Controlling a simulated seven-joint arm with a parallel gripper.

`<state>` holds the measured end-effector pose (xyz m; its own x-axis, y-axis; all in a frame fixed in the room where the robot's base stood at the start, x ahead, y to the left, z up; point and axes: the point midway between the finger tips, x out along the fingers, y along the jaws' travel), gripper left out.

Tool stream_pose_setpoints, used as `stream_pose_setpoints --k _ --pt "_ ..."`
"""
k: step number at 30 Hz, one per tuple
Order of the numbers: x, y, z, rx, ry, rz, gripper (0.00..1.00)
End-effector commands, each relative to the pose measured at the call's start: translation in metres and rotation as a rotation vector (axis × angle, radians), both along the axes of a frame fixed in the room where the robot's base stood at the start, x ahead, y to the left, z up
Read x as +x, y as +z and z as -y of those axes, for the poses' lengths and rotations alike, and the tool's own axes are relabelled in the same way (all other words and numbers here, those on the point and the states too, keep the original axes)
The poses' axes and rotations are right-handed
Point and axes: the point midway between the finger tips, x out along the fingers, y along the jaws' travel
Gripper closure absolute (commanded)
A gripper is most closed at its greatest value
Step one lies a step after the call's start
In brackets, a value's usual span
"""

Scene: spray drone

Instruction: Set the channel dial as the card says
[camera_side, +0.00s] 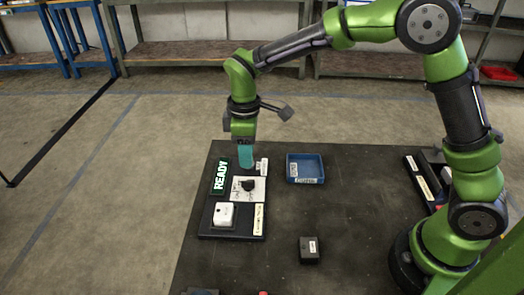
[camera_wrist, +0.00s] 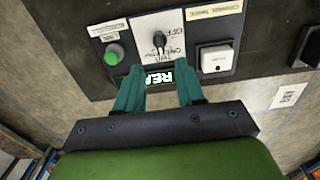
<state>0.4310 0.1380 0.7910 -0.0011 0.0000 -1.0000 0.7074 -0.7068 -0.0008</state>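The channel dial (camera_side: 248,185) is a small black knob on a white plate of the dark control panel (camera_side: 208,232). In the wrist view the dial (camera_wrist: 159,40) stands among inverted lettering; its exact setting is unclear. My gripper (camera_side: 246,163) hangs over the panel's far side, behind the dial. In the wrist view its two teal fingers are apart and empty, with the gripper (camera_wrist: 160,72) just short of the dial. A label strip (camera_wrist: 213,9) lies on the panel; its writing is too small to read surely, and I cannot tell which label is the card.
The panel also bears a green button (camera_wrist: 113,55), a white rocker or push switch (camera_wrist: 215,58) and a lit READY sign (camera_side: 220,177). A blue tray (camera_side: 305,180) and a black labelled box (camera_side: 309,250) stand to the right. The table between them is clear.

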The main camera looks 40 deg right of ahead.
Motion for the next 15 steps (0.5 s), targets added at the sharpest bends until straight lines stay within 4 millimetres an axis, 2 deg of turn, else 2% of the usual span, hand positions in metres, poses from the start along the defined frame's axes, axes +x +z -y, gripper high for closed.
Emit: stream_pose_setpoints --k 1,6,10,15 --pt "-0.001 -0.013 0.000 -0.002 0.001 -0.005 0.62" --pt "-0.001 -0.049 0.000 -0.002 0.001 -0.004 0.62" --pt "-0.001 -0.070 0.000 -0.001 0.000 -0.003 0.62" --pt "0.000 -0.086 0.000 -0.001 -0.001 -0.001 0.62"
